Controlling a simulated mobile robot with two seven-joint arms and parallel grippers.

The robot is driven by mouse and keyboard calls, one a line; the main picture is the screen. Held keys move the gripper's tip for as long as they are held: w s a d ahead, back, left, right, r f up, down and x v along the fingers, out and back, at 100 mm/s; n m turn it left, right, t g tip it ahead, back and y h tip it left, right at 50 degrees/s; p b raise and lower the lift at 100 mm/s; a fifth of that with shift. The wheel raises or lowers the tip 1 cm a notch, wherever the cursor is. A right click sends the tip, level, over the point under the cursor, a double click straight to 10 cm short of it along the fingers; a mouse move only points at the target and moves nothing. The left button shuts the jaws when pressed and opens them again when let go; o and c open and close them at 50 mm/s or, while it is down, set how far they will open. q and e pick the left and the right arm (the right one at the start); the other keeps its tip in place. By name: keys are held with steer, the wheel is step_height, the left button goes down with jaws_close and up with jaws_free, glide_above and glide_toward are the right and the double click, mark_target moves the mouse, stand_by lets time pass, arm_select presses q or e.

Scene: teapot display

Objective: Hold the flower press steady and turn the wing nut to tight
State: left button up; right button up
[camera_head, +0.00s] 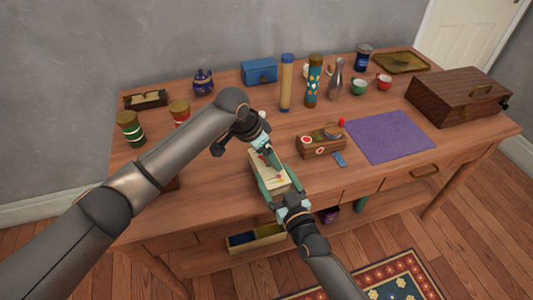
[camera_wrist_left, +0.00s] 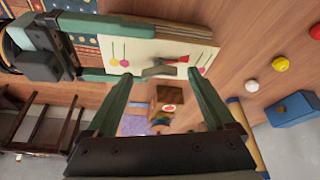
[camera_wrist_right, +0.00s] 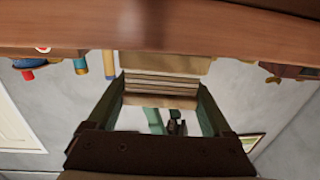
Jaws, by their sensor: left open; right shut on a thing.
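The flower press (camera_head: 262,176) is a pale layered block with flower drawings on its face, near the table's front edge. My right gripper (camera_head: 279,184) is shut on it, one finger along each side; its layered edge (camera_wrist_right: 160,88) shows between the fingers in the right wrist view. A grey piece, seemingly the wing nut (camera_wrist_left: 158,71), sits on the press face beside a small red mark in the left wrist view. My left gripper (camera_head: 268,156) is open just above the press, its fingertips either side of the wing nut. I cannot tell whether they touch it.
A small wooden box (camera_head: 320,148) and a purple mat (camera_head: 390,138) lie right of the press. A brown case (camera_head: 460,97) stands at far right. Striped jars (camera_head: 130,128), tall tubes (camera_head: 286,85) and cups (camera_head: 358,88) stand behind. A drawer-like tray (camera_head: 257,241) sits below the tabletop.

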steer(key=shift+r, duration=0.1)
arm_select(q)
steer(key=v, duration=1.2)
steer(key=shift+w, duration=0.1)
arm_select(e)
steer(key=o, duration=1.5)
